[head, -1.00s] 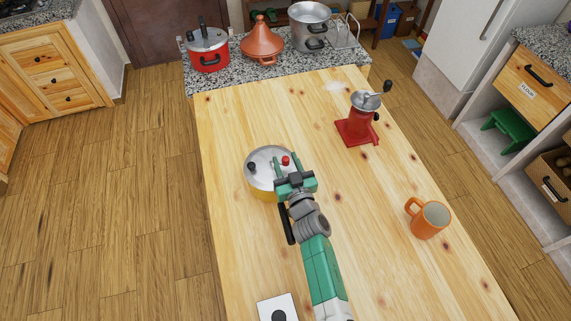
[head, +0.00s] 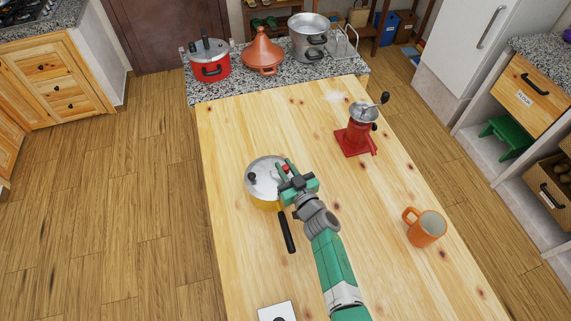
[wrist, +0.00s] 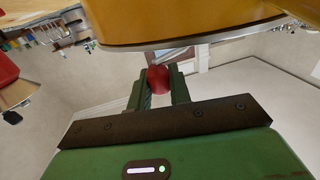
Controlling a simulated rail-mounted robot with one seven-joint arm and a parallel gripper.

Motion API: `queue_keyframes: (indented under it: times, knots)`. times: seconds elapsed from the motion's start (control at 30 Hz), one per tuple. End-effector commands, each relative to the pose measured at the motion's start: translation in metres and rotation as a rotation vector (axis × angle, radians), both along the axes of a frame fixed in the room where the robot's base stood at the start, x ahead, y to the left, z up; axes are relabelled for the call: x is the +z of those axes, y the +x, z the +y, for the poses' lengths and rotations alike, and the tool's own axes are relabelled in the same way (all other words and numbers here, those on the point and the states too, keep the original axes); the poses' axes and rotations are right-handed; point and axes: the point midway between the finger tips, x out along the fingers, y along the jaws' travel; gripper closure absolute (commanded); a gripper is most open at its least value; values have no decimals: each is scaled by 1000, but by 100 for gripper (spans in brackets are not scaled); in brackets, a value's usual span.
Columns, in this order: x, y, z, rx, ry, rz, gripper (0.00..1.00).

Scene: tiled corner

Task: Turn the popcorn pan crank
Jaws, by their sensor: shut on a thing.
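The popcorn pan (head: 261,197) has a yellow body and a silver lid. It stands on the wooden table with its long black handle (head: 287,232) toward the front. A black knob (head: 251,178) shows on the lid's left. The crank's small red knob (head: 285,168) shows on the lid's right side. My green gripper (head: 285,165) reaches over the right of the pan and is shut on this knob. In the wrist view, the red knob (wrist: 158,79) sits between the fingers, below the yellow pan wall. The rest of the crank is mostly hidden.
A red grinder (head: 356,137) stands at the right back of the table and an orange mug (head: 425,229) at the right. A red pot (head: 209,66), a tagine (head: 262,53) and a steel pot (head: 308,39) stand on the far counter. The table left of the pan (head: 222,230) is clear.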

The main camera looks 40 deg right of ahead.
Motion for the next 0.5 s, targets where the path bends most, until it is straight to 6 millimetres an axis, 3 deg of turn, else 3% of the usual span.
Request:
queue_keyframes:
  times: [0.2,0.5]
  knots:
    - [-5,6,-10,211,-5,-1,100]
    - [-1,8,-9,276,0,0,100]
